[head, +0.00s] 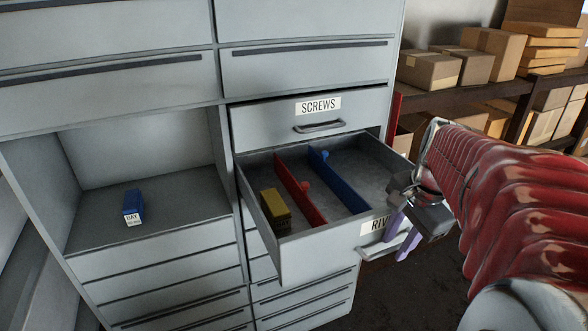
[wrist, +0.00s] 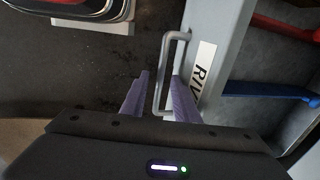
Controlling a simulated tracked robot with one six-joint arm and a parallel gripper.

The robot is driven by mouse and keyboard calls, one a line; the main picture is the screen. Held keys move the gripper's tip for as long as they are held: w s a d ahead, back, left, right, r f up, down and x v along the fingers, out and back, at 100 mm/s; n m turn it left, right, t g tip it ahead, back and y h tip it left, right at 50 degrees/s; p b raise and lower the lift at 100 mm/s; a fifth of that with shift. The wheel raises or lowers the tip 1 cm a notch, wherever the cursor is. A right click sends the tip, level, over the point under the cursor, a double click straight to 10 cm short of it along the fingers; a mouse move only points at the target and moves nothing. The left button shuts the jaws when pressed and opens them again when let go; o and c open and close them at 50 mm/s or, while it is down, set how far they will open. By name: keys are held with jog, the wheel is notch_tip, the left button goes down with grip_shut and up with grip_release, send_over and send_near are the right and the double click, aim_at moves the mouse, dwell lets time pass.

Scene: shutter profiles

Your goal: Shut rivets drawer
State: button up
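The rivets drawer (head: 305,262) is pulled well out of the grey cabinet, below the screws drawer (head: 310,118). Its label is partly hidden by my gripper in the head view and partly cut off by a finger in the wrist view (wrist: 203,68). It holds a yellow block (head: 274,212), a red divider (head: 300,190) and a blue divider (head: 338,182). My gripper (head: 398,243) is at the drawer's front. In the wrist view its purple fingers (wrist: 158,98) stand apart, one on each side of the handle bar (wrist: 165,70), with gaps visible.
A blue box (head: 133,207) sits in the open bay at left. Shelves with several cardboard boxes (head: 430,68) stand at right, behind my arm. The screws drawer seems to stand slightly proud of the cabinet. Dark floor shows in front of the drawer.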

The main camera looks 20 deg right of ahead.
jog(key=shift+c, duration=0.7)
grip_shut()
